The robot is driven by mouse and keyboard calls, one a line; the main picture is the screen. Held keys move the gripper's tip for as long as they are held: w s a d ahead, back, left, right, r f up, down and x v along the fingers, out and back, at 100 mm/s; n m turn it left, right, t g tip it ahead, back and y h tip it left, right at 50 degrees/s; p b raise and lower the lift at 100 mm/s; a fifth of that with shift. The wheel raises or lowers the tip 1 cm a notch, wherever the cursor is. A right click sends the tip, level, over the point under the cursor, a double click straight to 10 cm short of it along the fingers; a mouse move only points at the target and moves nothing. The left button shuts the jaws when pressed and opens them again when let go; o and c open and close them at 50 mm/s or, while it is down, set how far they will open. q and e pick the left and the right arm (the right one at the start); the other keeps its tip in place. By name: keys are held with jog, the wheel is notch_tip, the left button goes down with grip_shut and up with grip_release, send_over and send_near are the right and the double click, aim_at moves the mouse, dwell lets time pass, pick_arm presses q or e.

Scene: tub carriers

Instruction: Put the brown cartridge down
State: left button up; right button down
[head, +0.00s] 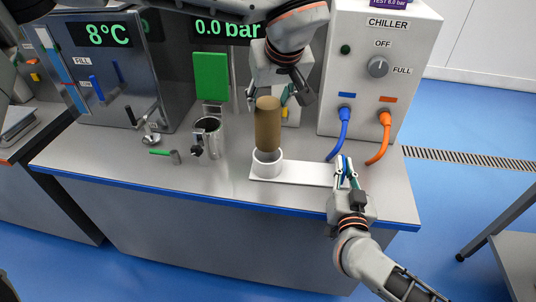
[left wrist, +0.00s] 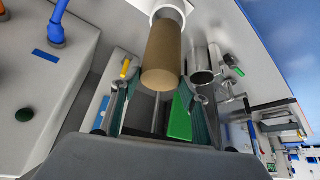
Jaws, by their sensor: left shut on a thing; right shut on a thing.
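The brown cartridge (head: 267,122) is a plain upright cylinder. It stands over the white round cup (head: 267,168) at the left end of a flat white carrier (head: 305,172). Its lower end is at the cup's mouth; I cannot tell whether it is inside. My left gripper (head: 279,94) reaches down from above and is shut on the cartridge. In the left wrist view, the cartridge (left wrist: 162,58) sits between the fingers (left wrist: 157,95), with the white cup (left wrist: 172,10) beyond it. My right gripper (head: 344,172) is shut on the carrier's right end.
A metal jug (head: 208,138) and a green-handled tool (head: 164,153) stand left of the cup. The chiller (head: 378,70) with blue (head: 342,130) and orange (head: 382,140) hoses is behind right. The bench's front left is clear.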

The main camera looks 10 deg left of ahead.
aim_at(269, 130)
pick_arm(q)
notch_tip(269, 130, down, 9)
jog(key=shift+r, duration=0.1)
dwell(0.4)
jog(key=o, duration=1.7)
jog(key=shift+f, duration=0.2)
jog(key=shift+r, duration=0.3)
jog(key=v, duration=1.1)
jog(key=shift+s+r, duration=0.2)
jog(key=shift+r, duration=0.1)
